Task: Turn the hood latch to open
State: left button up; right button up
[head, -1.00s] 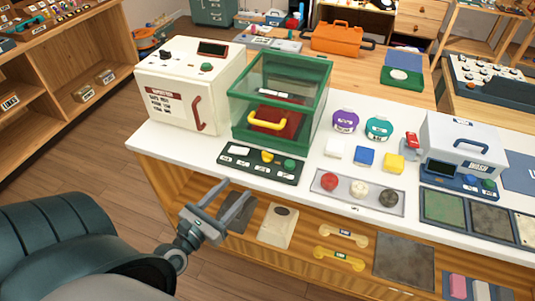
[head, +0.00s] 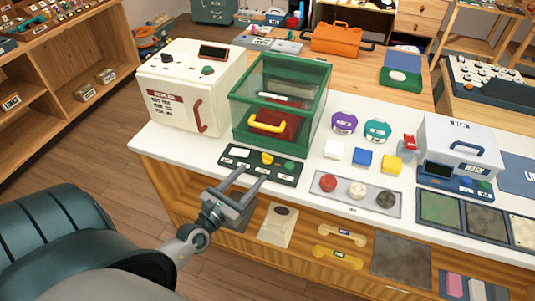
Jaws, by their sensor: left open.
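A green-framed clear hood (head: 283,62) stands on the white counter, with a dark red block and a yellow handle (head: 268,122) showing at its front. In front of it lies a black panel (head: 236,165) with a white label, a yellow knob (head: 267,158) that looks like the latch, and a green button (head: 290,166). My left gripper (head: 253,174) is open and empty. Its two fingertips point at the panel's near edge, just short of the yellow knob in the picture. I cannot tell whether they touch the panel. My right gripper is not in view.
A white box (head: 187,95) with a red handle stands left of the hood. Right of the panel is a grey tray (head: 334,198) with several round knobs. White, blue and yellow blocks (head: 362,157) sit behind it. Handles and plates lie on the lower shelf.

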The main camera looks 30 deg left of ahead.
aim_at(266, 158)
pick_arm(q)
jog(key=w+p, duration=0.2)
jog(key=w, duration=0.8)
jog(key=shift+w, duration=0.15)
jog(key=c, duration=1)
jog(key=shift+p, duration=0.3)
jog(key=shift+c, duration=0.2)
